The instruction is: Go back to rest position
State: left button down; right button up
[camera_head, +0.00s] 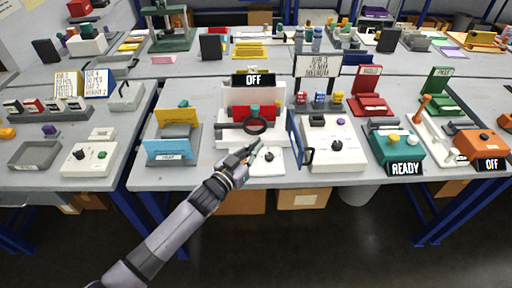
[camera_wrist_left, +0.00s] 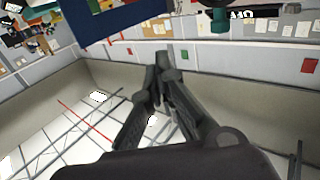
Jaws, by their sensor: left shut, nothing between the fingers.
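The machine at the middle of the near table is a white unit (camera_head: 232,136) with a red panel, a dark ring and a black sign (camera_head: 253,80) reading OFF. A small white plate with a dark knob (camera_head: 268,157) lies at its front edge. My left gripper (camera_head: 254,148) reaches in from the lower left and stands just left of the knob, in front of the white unit. Whether it touches the plate is unclear. In the left wrist view its fingers (camera_wrist_left: 163,62) are together and hold nothing. My right gripper is not in view.
A blue and yellow holder (camera_head: 168,150) stands to the left. A white box with a knob (camera_head: 333,160) and blue handle stands to the right, then a teal READY device (camera_head: 393,146) and an orange device (camera_head: 480,143). Open floor lies in front of the table.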

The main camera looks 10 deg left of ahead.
pick_arm(q)
jog(key=s+a+f+n+g+y, duration=0.1)
jog(key=s+a+f+g+y, duration=0.2)
jog(key=s, duration=0.9)
jog(key=s+a+f+n+g+y, duration=0.15)
jog(key=s+a+f+g, duration=0.35)
jog(key=s, duration=0.7)
jog(key=s+a+f+n+g+y, duration=0.1)
jog(key=s+a+g+y, duration=0.3)
jog(key=s, duration=0.8)
notch_tip(320, 180, down, 28)
jog(key=s+d+g+h, duration=0.1)
jog(key=d+g, duration=0.1)
jog(key=s+a+f+g, duration=0.1)
jog(key=s+a+f, duration=0.2)
jog(key=s+f, duration=1.1)
jog(key=shift+s+f+m, duration=0.3)
jog(key=shift+s+m, duration=0.15)
jog(key=shift+s, duration=0.75)
jog(key=shift+a, duration=0.1)
